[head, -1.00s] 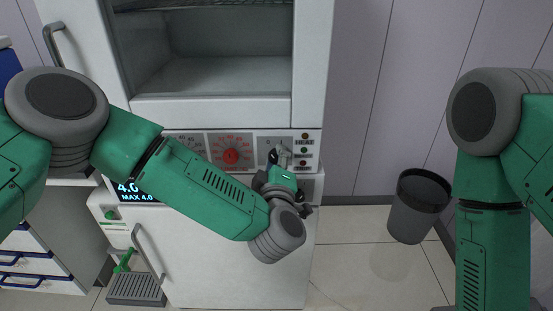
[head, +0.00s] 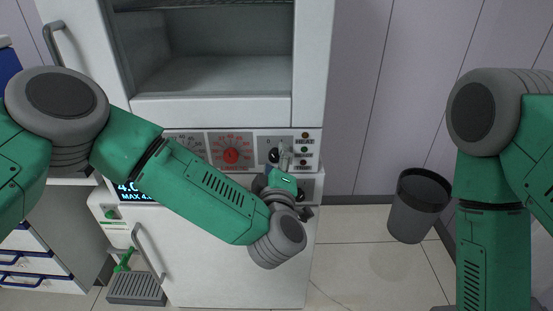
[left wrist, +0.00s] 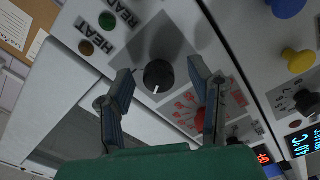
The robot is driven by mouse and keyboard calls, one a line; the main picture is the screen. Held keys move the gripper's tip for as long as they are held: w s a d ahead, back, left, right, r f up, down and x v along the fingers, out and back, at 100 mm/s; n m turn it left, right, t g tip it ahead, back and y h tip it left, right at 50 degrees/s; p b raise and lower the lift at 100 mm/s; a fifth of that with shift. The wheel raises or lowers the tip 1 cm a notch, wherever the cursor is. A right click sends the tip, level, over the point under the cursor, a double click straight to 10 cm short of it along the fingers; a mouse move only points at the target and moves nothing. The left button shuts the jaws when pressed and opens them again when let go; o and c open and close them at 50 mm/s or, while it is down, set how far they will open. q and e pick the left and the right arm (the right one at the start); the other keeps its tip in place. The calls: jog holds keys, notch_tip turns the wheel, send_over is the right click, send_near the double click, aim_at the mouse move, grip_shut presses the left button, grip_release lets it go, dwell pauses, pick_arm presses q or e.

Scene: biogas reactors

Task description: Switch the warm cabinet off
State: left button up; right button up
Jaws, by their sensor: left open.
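The warm cabinet (head: 228,112) is white with an open-fronted or glazed chamber above a control panel. The panel holds a red dial (head: 231,156) and, to its right, a black rotary switch knob (head: 274,156) beside the small lamps. In the left wrist view the black knob (left wrist: 158,76) shows a white mark on its lower rim. My left gripper (head: 284,160) is at the panel's right part; its open fingers (left wrist: 160,68) appear on either side of the knob in the wrist view, with gaps showing. My right arm is in view but its gripper is not.
Below stands a white unit with a blue display (head: 136,191) and a door handle (head: 146,252). A dark bin (head: 418,204) stands on the floor at right. Blue (left wrist: 287,7) and yellow (left wrist: 298,60) knobs show in the wrist view. Floor between cabinet and bin is clear.

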pick_arm(q)
jog(key=s, duration=1.1)
jog(key=shift+f, duration=0.15)
